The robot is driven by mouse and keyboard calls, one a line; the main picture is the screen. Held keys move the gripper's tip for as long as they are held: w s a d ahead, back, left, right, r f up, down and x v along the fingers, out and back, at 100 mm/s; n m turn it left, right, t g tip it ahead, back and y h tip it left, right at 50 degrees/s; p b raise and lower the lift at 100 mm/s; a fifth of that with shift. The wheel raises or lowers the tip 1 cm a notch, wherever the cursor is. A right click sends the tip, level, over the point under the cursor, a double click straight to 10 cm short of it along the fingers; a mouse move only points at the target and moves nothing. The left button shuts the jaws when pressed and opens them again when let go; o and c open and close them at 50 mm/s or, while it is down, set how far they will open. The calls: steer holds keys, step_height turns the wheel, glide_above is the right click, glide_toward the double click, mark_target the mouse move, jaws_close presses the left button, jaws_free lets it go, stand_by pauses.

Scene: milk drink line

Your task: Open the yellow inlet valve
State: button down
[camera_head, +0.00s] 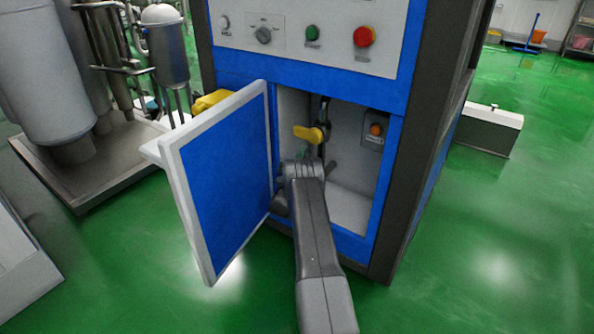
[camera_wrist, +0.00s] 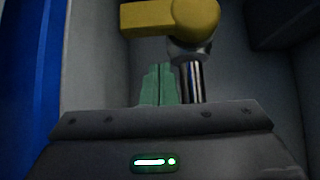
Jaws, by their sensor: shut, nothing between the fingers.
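The yellow inlet valve (camera_head: 309,134) is a lever handle on a dark vertical pipe inside the open cabinet. The handle points to the left, across the pipe. In the wrist view the yellow handle (camera_wrist: 172,16) fills the top, with a metal collar and shiny pipe below its round end. My gripper (camera_wrist: 159,84) has its green fingers shut and empty. The fingertips are just below the handle and left of the pipe; I cannot tell if they touch. In the head view my arm reaches into the cabinet and hides much of the gripper and the lower pipe.
The blue cabinet door (camera_head: 222,172) stands open on the left, close to my arm. An orange button box (camera_head: 373,131) is on the inner right wall. A control panel (camera_head: 305,33) with a red button is above the opening. The green floor in front is clear.

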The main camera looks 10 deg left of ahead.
mark_target(308, 134)
steer(key=shift+r+b, duration=0.3)
steer(key=shift+r, duration=1.2)
